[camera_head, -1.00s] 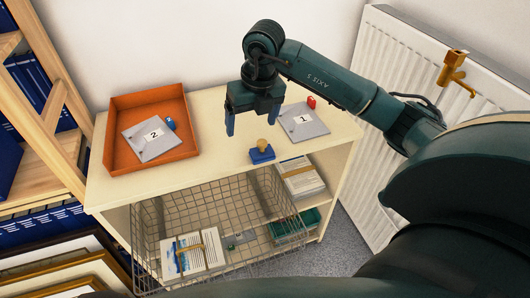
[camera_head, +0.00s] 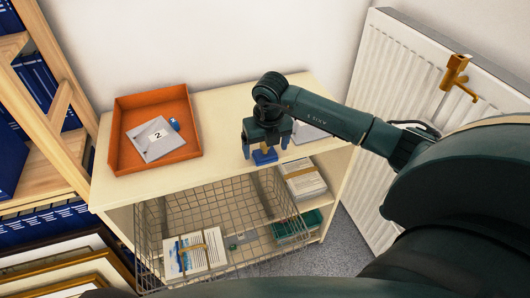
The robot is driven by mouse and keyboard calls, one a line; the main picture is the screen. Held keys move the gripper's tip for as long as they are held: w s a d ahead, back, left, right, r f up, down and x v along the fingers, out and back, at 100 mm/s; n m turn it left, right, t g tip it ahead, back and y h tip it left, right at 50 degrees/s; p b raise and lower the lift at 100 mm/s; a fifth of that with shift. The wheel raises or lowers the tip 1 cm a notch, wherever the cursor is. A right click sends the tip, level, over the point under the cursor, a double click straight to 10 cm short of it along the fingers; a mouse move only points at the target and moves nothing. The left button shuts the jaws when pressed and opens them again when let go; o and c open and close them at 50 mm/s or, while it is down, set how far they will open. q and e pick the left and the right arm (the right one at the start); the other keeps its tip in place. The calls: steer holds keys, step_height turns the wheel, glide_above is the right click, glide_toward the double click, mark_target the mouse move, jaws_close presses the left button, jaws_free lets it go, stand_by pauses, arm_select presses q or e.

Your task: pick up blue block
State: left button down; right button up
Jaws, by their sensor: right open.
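The blue block (camera_head: 264,158) sits near the front edge of the cream shelf top. Its upper part, where a tan knob showed earlier, is hidden behind my right gripper. My right gripper (camera_head: 266,147) points down over the block with its fingers open, one on each side of it. I cannot tell whether the fingers touch it. My left gripper is not in view.
An orange tray (camera_head: 113,140) on the shelf top (camera_head: 222,115) holds a grey plate marked 2 (camera_head: 155,138) and a small blue item (camera_head: 174,124). Another grey plate (camera_head: 308,132) is partly hidden behind my arm. A wire basket (camera_head: 190,210) hangs below. A radiator (camera_head: 420,90) stands at right.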

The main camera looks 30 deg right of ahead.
steer(key=shift+w+f, duration=0.15)
steer(key=shift+f, duration=0.6)
steer(key=shift+c, duration=0.5)
steer(key=c, duration=1)
